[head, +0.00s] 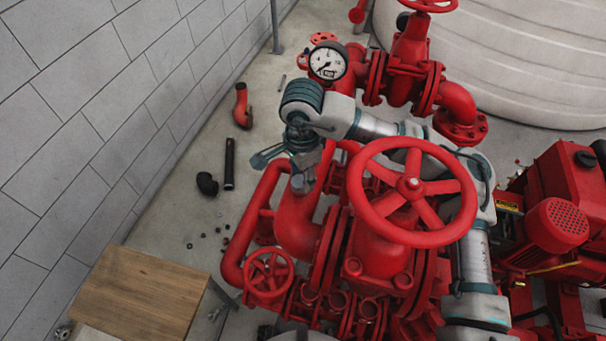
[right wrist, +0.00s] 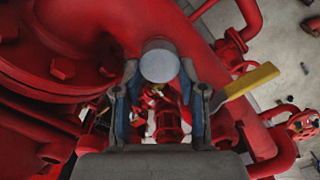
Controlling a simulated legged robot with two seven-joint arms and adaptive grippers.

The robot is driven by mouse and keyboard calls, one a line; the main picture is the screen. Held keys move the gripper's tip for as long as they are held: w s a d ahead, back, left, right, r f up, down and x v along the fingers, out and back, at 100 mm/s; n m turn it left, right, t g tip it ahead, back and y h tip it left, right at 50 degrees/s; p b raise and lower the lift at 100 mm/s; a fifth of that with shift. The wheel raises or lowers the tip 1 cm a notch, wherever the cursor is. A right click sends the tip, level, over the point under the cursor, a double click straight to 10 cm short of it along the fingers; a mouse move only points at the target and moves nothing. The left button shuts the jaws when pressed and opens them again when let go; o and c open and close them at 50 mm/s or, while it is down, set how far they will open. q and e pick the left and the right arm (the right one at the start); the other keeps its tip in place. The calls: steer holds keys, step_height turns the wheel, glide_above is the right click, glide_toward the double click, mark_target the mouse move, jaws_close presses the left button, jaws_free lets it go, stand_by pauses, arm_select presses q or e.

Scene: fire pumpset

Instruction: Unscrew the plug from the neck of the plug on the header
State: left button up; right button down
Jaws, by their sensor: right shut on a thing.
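The plug is a grey round cap (right wrist: 160,62). In the right wrist view it sits between the fingertips of my right gripper (right wrist: 158,72), which is shut on it. In the head view the grey plug (head: 301,184) shows on top of a red header pipe (head: 296,225), just below my right gripper (head: 299,165). The neck under the plug is mostly hidden, so I cannot tell how far the plug is screwed in. My left gripper is not in view.
A big red handwheel (head: 411,185) stands close to my right arm. A pressure gauge (head: 327,63) is behind the gripper. A yellow lever (right wrist: 252,82) is beside the right finger. Loose pipe pieces, including a black pipe (head: 229,163), lie on the floor by the wall.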

steer(key=shift+f, duration=0.1)
steer(key=n, duration=0.4)
steer(key=shift+w+a+f+n, duration=0.1)
steer(key=shift+n, duration=0.2)
